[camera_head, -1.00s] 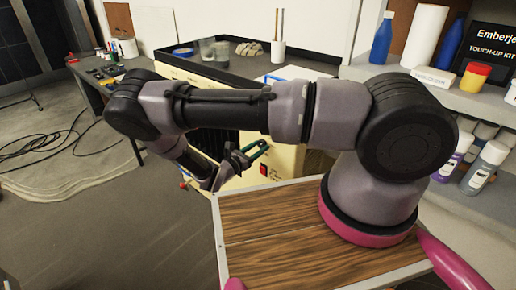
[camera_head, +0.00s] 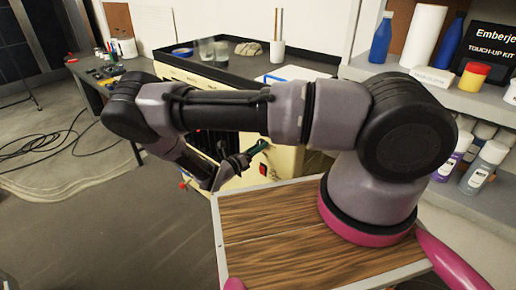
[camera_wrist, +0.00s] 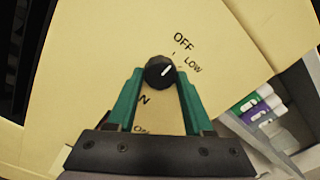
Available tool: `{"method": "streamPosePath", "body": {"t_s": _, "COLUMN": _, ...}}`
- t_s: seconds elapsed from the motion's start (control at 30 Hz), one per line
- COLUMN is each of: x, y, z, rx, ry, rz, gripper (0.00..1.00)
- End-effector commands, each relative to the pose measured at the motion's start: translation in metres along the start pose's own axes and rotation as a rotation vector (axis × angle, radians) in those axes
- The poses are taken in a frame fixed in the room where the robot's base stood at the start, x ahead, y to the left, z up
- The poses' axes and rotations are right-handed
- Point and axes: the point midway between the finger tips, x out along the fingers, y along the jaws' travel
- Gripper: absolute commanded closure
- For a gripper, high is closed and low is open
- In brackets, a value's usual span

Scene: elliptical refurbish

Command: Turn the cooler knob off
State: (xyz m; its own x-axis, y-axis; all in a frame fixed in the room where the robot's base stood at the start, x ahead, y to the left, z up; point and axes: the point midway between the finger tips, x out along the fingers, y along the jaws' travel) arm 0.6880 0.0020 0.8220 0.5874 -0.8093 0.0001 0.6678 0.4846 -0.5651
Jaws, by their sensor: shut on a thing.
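The cooler knob (camera_wrist: 160,72) is round and black with a white pointer line. It sits on the cooler's cream panel (camera_wrist: 100,50) in the wrist view. The line slants to the upper right, on the side of the printed OFF (camera_wrist: 183,42) and LOW (camera_wrist: 193,65) labels. My gripper (camera_wrist: 160,75) has its teal fingers on either side of the knob, shut on it. In the head view my gripper (camera_head: 257,148) is at the cream cooler (camera_head: 286,165), partly behind my arm. The knob is hidden there.
A red switch (camera_head: 264,169) is on the cooler front below my gripper. Glass jars (camera_head: 207,49) and a white cup with sticks (camera_head: 277,51) stand on its dark top. A shelf with bottles (camera_head: 484,165) is at right. Cables lie on the floor at left.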

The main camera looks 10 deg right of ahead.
Motion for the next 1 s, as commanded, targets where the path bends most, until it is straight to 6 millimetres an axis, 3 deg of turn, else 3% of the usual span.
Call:
{"method": "streamPosePath", "body": {"t_s": 0.37, "x": 0.000, "y": 0.000, "z": 0.000, "rx": -0.005, "ry": 0.000, "rz": 0.002, "gripper": 1.00}}
{"method": "streamPosePath", "body": {"t_s": 0.4, "x": 0.000, "y": 0.000, "z": 0.000, "rx": -0.005, "ry": 0.000, "rz": 0.002, "gripper": 0.41}}
{"method": "streamPosePath", "body": {"t_s": 0.47, "x": 0.000, "y": 0.000, "z": 0.000, "rx": -0.005, "ry": 0.000, "rz": 0.002, "gripper": 0.19}}
{"method": "streamPosePath", "body": {"t_s": 0.83, "x": -0.003, "y": 0.001, "z": 0.000, "rx": -0.003, "ry": 0.000, "rz": 0.002, "gripper": 0.19}}
{"method": "streamPosePath", "body": {"t_s": 1.0, "x": -0.026, "y": 0.001, "z": 0.001, "rx": -0.003, "ry": -0.001, "rz": 0.004, "gripper": 0.19}}
